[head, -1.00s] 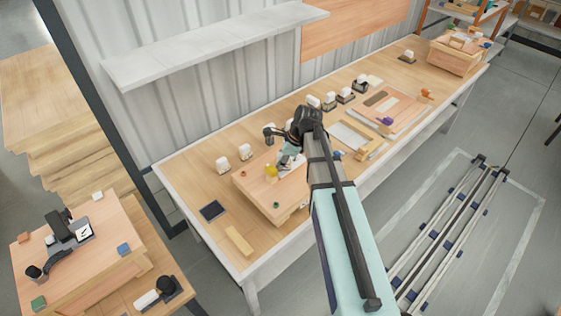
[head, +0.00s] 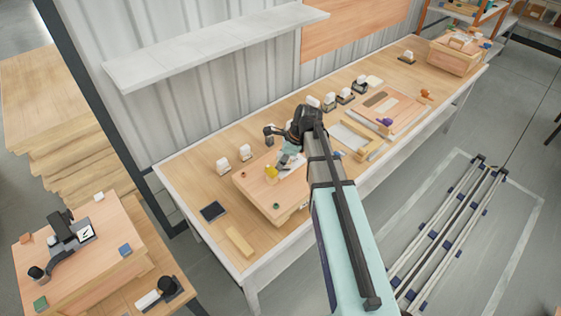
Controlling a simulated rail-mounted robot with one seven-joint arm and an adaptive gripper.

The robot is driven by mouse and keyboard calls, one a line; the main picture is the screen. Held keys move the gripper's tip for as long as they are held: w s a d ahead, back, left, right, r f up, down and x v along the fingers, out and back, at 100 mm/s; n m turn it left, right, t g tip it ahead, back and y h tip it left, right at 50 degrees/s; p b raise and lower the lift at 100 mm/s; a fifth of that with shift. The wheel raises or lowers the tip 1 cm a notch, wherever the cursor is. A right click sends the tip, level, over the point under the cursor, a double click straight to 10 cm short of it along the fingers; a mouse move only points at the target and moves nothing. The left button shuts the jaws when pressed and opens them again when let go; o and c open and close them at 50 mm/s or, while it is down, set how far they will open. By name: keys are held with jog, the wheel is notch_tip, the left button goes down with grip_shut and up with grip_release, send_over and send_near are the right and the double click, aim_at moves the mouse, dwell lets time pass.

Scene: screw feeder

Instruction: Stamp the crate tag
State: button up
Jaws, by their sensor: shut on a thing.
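A low wooden crate (head: 258,191) stands on the long workbench. My gripper (head: 277,165) is over its top, pointing down and to the left. It is shut on a small yellow thing (head: 271,172), which looks like the stamp's handle. Whether the stamp touches the surface below is too small to tell. A pale patch (head: 288,172) on the crate top beside the gripper may be the tag; my arm hides part of it. A dark ink pad (head: 213,211) lies on the bench left of the crate.
A wooden strip (head: 239,242) lies near the bench's front left. Several small white-topped items, including one at the left (head: 223,166), line the bench's back. Boards and a tray (head: 352,136) lie right of my arm. A grey shelf (head: 215,45) hangs above.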

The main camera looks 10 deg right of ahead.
aim_at(278, 152)
jog(key=shift+r+p, duration=2.1)
jog(key=shift+r, duration=0.9)
jog(key=shift+f, duration=0.1)
